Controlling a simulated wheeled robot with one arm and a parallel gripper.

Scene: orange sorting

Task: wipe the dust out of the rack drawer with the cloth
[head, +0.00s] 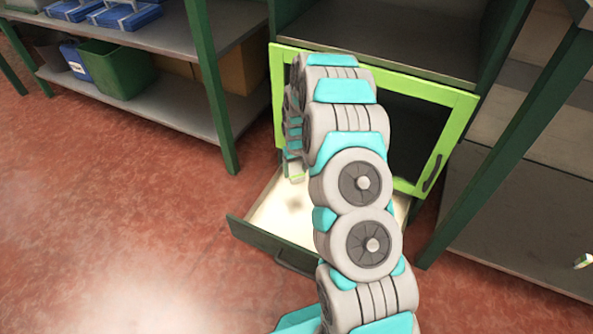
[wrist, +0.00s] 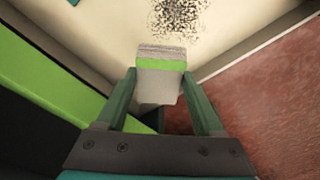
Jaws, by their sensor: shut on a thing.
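The rack drawer (head: 262,242) is pulled out low at the rack, with a dark green front and a cream inside. A patch of dark dust specks (wrist: 180,12) lies on the drawer floor at the top of the wrist view. A small dark smudge also shows on that floor in the head view. My gripper (wrist: 157,85) is shut on the cloth (wrist: 158,82), a pale grey block-like piece with a bright green band. The cloth is over the drawer, on the near side of the dust. I cannot tell whether it touches the floor. My arm hides part of the drawer.
A bright green framed door (head: 462,103) with a dark handle stands just above the drawer. A green bin (head: 112,70) and blue boxes (head: 124,16) sit on shelves at left. Green rack posts (head: 212,85) flank the drawer. The red floor in front is clear.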

